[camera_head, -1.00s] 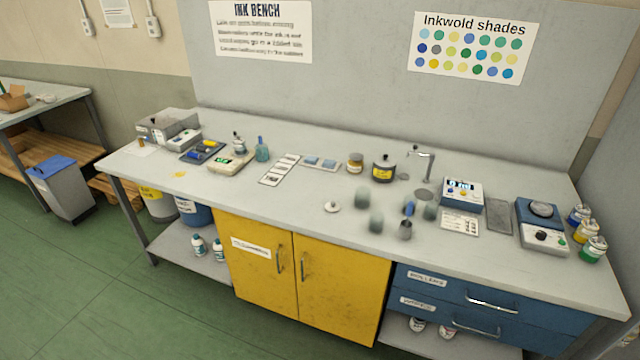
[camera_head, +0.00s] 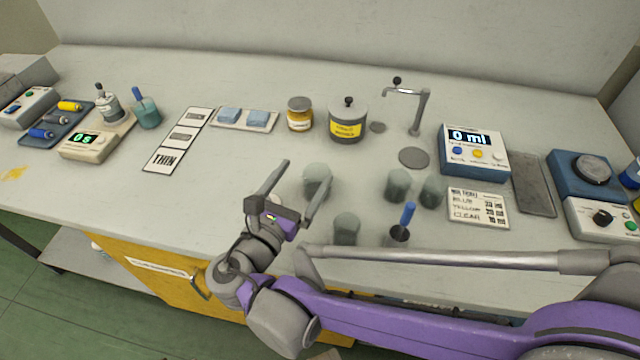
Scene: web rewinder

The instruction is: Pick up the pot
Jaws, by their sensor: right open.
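A grey pot (camera_head: 346,126) with a yellow label and a black-knobbed lid stands upright at the back middle of the bench. My left gripper is out of view.
More translucent cups (camera_head: 397,184) stand right of the gripper, near a small dark cup (camera_head: 399,236) with a blue-handled tool. A tap (camera_head: 418,110) rises right of the pot. A dispenser (camera_head: 474,150) reads 0 ml. Bare bench lies left of the gripper.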

